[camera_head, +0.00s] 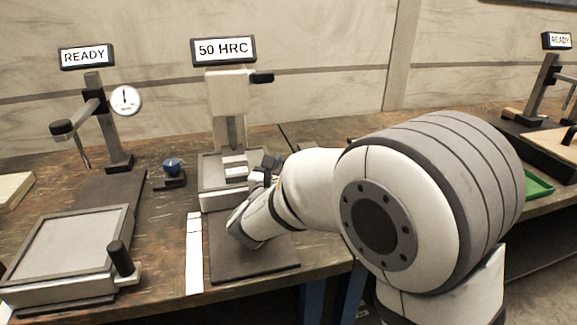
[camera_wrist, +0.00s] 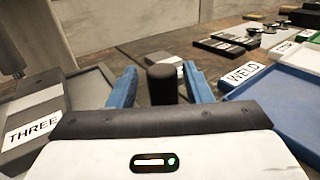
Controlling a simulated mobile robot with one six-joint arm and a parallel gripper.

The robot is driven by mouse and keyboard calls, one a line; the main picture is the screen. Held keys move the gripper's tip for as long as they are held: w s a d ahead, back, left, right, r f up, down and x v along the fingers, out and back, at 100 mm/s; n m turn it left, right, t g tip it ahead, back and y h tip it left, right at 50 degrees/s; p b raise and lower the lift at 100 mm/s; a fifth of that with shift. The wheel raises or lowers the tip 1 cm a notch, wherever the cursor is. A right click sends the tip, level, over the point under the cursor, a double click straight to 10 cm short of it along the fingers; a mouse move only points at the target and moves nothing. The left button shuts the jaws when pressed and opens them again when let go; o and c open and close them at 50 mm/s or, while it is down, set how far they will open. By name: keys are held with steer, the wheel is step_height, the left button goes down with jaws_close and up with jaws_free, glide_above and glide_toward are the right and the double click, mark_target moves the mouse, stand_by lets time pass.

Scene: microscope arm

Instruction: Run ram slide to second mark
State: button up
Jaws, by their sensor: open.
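The tester with the "50 HRC" display (camera_head: 223,50) stands at the bench's back, with a pale upper head (camera_head: 228,92) on a grey column. A dark knob (camera_head: 262,77) sticks out right of that head. A small block (camera_head: 235,167) lies on its grey base (camera_head: 212,200). My gripper (camera_head: 265,168) is at the base's right side. In the wrist view my open gripper (camera_wrist: 160,78) has blue fingers on either side of a dark upright knob (camera_wrist: 163,88); contact is not clear. No slide marks are readable.
A "READY" gauge stand (camera_head: 97,110) and a flat plate with a dark handle (camera_head: 75,245) are at left. A blue knob (camera_head: 171,166) stands between. The wrist view shows a grey box labelled THREE (camera_wrist: 35,120) and a blue tray (camera_wrist: 280,105) near a WELD label (camera_wrist: 243,73).

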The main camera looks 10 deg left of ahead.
steer(key=shift+s, duration=0.1)
steer(key=s, duration=0.5)
steer(key=s+a, duration=0.1)
steer(key=s, duration=0.1)
steer(key=shift+s+p, duration=0.3)
steer(key=shift+p, duration=0.1)
steer(key=shift+d, duration=0.15)
steer(key=s+d+r+m+g+h+p, duration=0.2)
steer(key=d+m+g+h+p, duration=0.25)
steer(key=d+m, duration=0.6)
steer(key=s+d+r+m+g+h+p, duration=0.2)
steer(key=d+r+m+g+h+p, duration=0.25)
steer(key=d, duration=1.05)
steer(key=s+d+m+g+y+p, duration=0.4)
steer(key=s+d+m+g+y, duration=0.15)
steer(key=s+m, duration=0.35)
steer(key=s+a+r+m+y+p, duration=0.1)
steer(key=s+r+m+y+p, duration=0.3)
steer(key=m, duration=0.6)
steer(key=shift+s+r+m+g+y+p, duration=0.35)
steer(key=shift+s+m+g+y+p, duration=0.15)
steer(key=shift+s+y, duration=0.2)
